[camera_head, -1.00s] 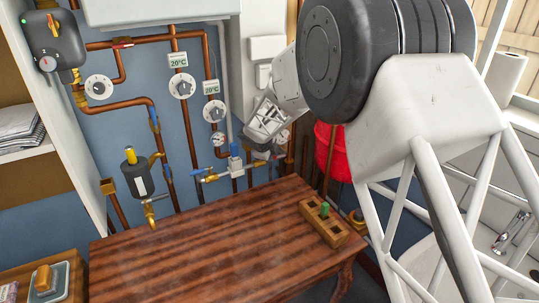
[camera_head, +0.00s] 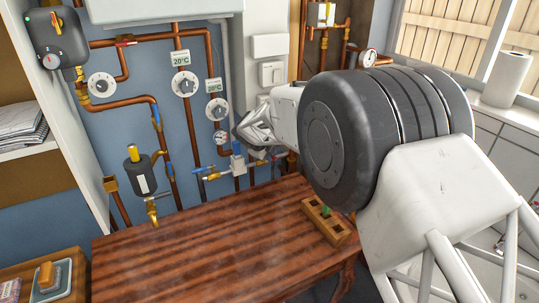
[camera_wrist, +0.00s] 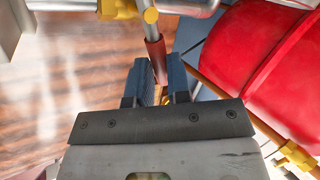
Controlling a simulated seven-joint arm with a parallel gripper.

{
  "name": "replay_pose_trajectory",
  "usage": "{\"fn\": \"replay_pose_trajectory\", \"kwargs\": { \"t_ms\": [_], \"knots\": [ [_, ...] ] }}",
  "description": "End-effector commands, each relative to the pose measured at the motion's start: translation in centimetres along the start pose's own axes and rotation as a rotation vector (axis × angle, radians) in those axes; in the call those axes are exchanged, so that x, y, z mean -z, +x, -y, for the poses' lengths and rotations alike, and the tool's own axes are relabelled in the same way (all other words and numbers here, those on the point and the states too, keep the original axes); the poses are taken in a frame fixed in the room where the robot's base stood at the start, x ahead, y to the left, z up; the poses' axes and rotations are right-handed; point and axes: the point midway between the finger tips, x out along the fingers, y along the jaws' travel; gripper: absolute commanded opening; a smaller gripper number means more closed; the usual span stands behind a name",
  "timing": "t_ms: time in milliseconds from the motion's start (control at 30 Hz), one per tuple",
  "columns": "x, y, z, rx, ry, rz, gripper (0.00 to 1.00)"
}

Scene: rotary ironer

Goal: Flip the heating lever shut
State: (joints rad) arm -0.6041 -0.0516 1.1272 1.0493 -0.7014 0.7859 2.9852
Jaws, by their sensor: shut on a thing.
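A lever with a red sleeve (camera_wrist: 155,52) shows at the top middle of the wrist view. Its metal stem runs up to a yellow fitting (camera_wrist: 150,16). My gripper (camera_wrist: 155,84) is shut on the red sleeve, with one blue-grey finger on each side of it. In the head view, my gripper (camera_head: 258,132) is low by the blue pipe wall, just right of the valve assembly with blue and yellow parts (camera_head: 238,160). The fingertips and the red sleeve cannot be made out there.
A wooden table (camera_head: 190,245) stands below, with a small wooden block holder (camera_head: 325,222) at its right edge. A red tank (camera_wrist: 265,50) is close to the right of my fingers. Copper pipes and dials (camera_head: 183,84) cover the wall.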

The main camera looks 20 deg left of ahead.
Motion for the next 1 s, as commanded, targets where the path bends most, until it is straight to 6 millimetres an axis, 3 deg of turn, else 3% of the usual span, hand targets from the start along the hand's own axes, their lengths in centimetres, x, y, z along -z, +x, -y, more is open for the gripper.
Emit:
{"fn": "replay_pose_trajectory", "kwargs": {
  "t_ms": [1000],
  "knots": [
    [-0.24, -0.42, -0.71, 0.0, 0.143, -0.096, 0.0]
  ]
}}
